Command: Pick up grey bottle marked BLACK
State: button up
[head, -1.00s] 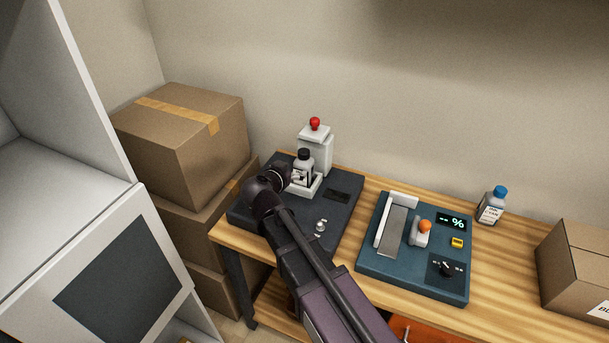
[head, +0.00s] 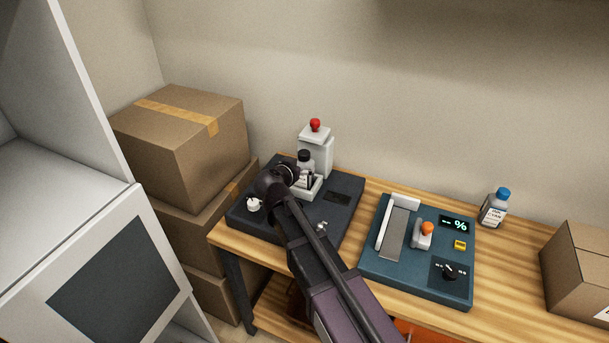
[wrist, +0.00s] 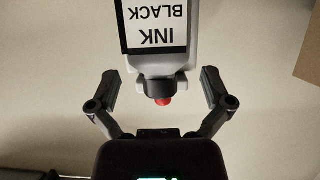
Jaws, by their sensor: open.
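The grey bottle marked BLACK (head: 305,161) has a black cap and stands upright in the light grey holder (head: 313,187) on the dark machine base. In the wrist view the bottle (wrist: 157,63) appears upside down, its label reading INK BLACK. My gripper is open; its two fingers (wrist: 160,78) show on either side of the bottle, with gaps visible between them and it. In the head view my wrist (head: 280,178) hides the gripper's fingers and part of the bottle.
A light grey block with a red knob (head: 315,126) stands right behind the bottle. A teal device (head: 412,279) and a blue-capped bottle (head: 493,208) are to the right. Stacked cardboard boxes (head: 185,150) stand left; another box (head: 580,265) is at far right.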

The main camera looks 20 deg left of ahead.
aim_at(304, 152)
jog(key=shift+b+x, duration=0.5)
jog(key=shift+x, duration=1.35)
jog(key=shift+r, duration=0.1)
jog(key=c, duration=1.1)
jog(key=shift+r, duration=0.2)
notch_tip(304, 152, up, 4)
jog(key=p, duration=0.4)
jog(key=shift+f, duration=0.15)
jog(key=s+d+p, duration=0.1)
jog(key=s+d, duration=0.3)
jog(key=s, duration=1.1)
jog(key=shift+s+d+r, duration=0.2)
jog(key=shift+s+r, duration=0.05)
jog(key=shift+r, duration=0.2)
